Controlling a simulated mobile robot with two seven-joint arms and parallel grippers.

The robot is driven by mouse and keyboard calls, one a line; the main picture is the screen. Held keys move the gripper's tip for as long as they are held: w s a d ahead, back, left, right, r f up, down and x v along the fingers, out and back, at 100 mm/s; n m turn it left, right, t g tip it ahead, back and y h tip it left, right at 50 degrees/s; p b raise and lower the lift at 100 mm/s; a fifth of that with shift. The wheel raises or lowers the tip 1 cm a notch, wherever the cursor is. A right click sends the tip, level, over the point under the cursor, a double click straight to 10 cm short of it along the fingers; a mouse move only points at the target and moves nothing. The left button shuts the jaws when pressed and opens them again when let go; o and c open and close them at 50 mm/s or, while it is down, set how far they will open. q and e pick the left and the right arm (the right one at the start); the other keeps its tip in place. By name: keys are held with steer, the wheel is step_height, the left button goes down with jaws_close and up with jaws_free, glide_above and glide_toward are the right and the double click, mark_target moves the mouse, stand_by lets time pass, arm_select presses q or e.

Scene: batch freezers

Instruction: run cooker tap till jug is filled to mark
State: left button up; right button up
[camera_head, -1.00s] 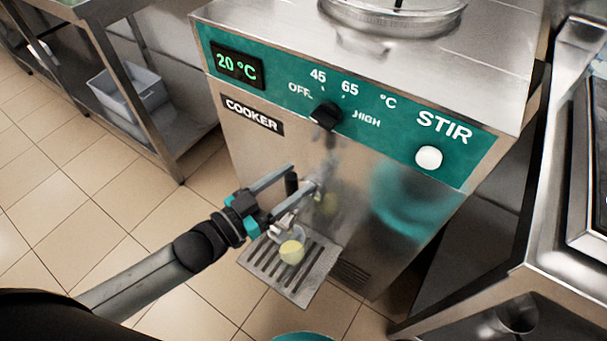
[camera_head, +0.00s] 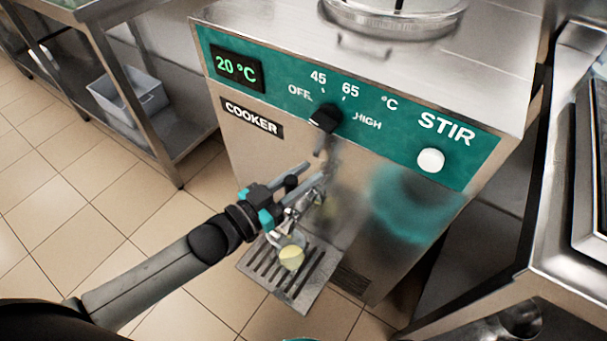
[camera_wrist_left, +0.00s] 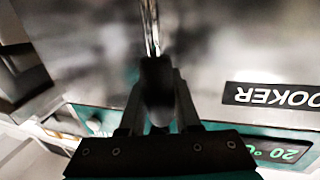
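The cooker (camera_head: 290,150) is a steel machine with a teal panel, and its display reads 20 °C. Its metal tap (camera_head: 304,206) sticks out low on the front. A small clear jug (camera_head: 291,255) with pale yellow contents stands under the tap on the slotted drip tray (camera_head: 322,272). The jug's mark and any stream are too small to make out. My left gripper (camera_head: 308,173) is at the tap, above the jug. In the left wrist view its fingers lie against both sides of the black tap handle (camera_wrist_left: 157,85).
A steel counter (camera_head: 560,255) stands close on the right. At the left a steel table holds a grey bin (camera_head: 125,95) on its lower shelf. Tiled floor (camera_head: 60,215) is clear at the front left. A black dial (camera_head: 325,118) and white STIR button (camera_head: 430,160) are on the panel.

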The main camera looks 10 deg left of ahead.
arm_select(q)
jaws_close()
stand_by(0.9)
